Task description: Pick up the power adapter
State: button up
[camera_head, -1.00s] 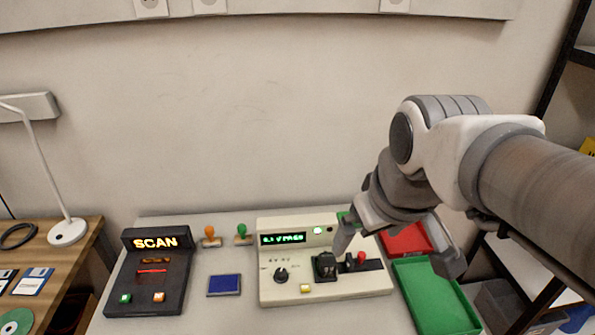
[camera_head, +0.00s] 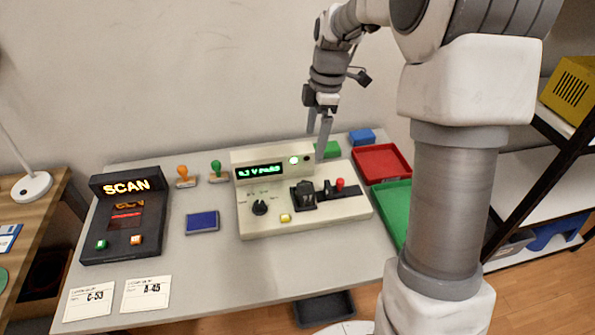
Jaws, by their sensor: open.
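A small black block (camera_head: 303,195), which looks like the power adapter, sits on the beige test console (camera_head: 260,222), right of its black knob. I cannot be sure of its identity at this size. My gripper (camera_head: 318,143) points down over the back edge of the console, above and behind the black block and apart from it. Its two fingers are parted with nothing seen between them. The fingers partly cover a green block (camera_head: 330,149) behind the console.
A red tray (camera_head: 381,163) and a green tray (camera_head: 394,212) lie right of the console, the green one partly hidden by my arm. A blue box (camera_head: 362,136) stands behind. Left are the SCAN unit (camera_head: 125,222), a blue pad (camera_head: 202,222) and two stamps. The front table is clear beside two cards.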

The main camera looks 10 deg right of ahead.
jog(key=b, duration=0.2)
send_near(306, 186)
jog(key=f, duration=0.3)
jog(key=a+f, duration=0.1)
jog(key=f, duration=0.1)
jog(key=shift+s, duration=0.15)
jog(key=shift+w+a+f+b, duration=0.1)
jog(key=shift+f+b, duration=0.1)
jog(key=shift+f, duration=1.2)
jog(key=shift+w+a+f+b, duration=0.1)
jog(key=shift+f+b, duration=0.1)
jog(key=shift+f, duration=1.2)
jog(key=c, duration=1.4)
jog(key=shift+c, duration=0.7)
jog(key=shift+r, duration=0.15)
